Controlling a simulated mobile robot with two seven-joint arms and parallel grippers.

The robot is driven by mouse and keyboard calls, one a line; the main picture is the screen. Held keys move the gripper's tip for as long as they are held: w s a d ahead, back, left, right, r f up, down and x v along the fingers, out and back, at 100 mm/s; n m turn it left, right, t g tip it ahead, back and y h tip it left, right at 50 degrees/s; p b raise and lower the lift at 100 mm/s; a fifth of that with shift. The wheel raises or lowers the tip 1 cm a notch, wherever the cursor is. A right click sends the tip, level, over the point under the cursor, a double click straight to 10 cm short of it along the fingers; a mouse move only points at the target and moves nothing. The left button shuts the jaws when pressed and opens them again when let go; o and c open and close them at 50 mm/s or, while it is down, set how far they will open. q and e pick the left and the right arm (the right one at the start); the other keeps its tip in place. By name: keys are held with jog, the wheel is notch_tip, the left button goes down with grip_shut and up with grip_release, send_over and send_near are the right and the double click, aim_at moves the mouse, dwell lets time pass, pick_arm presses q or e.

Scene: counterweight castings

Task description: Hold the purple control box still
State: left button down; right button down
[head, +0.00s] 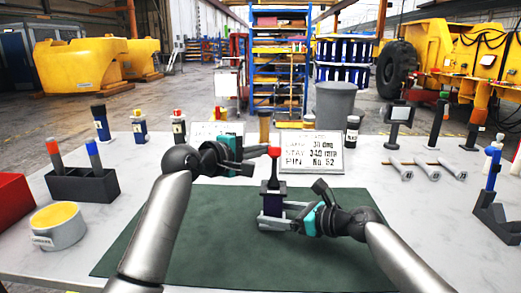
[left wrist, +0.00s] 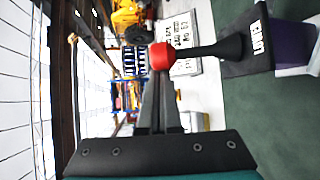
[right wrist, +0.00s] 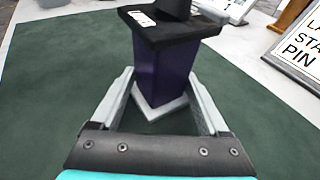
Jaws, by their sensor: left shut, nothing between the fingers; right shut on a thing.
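The purple control box (head: 272,203) stands upright on the green mat, with a black top plate and a black lever ending in a red knob (head: 273,151). My right gripper (head: 272,215) is shut on the box low down, a finger on either side. In the right wrist view the purple body (right wrist: 165,72) and its pale base show between the fingers. My left gripper (head: 251,162) is shut and empty, beside the lever. In the left wrist view the red knob (left wrist: 161,56) lies just at or beyond the closed fingertips; I cannot tell whether they touch.
A sign board (head: 312,152) stands behind the box. A dark holder (head: 82,185) and a yellow-topped cup (head: 58,226) are at left. Pale rods (head: 412,170) and a blue-and-black stand (head: 492,200) are at right. The green mat (head: 170,250) is otherwise clear.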

pick_arm(q)
jog(key=shift+s+t, duration=0.3)
jog(key=shift+s+f+m+t+h, duration=0.1)
jog(key=shift+s+m+t+h, duration=0.35)
jog(key=shift+s, duration=0.5)
jog(key=shift+s+r+m+t+h, duration=0.1)
jog(key=shift+s+m+t+h, duration=0.35)
jog(key=shift+s, duration=0.55)
jog(key=shift+s+f+m+t+h, duration=0.1)
jog(key=shift+s+m+t+h, duration=0.2)
jog(key=shift+s+m+t, duration=0.45)
jog(key=shift+s+g, duration=0.25)
pick_arm(e)
jog(key=shift+a, duration=0.1)
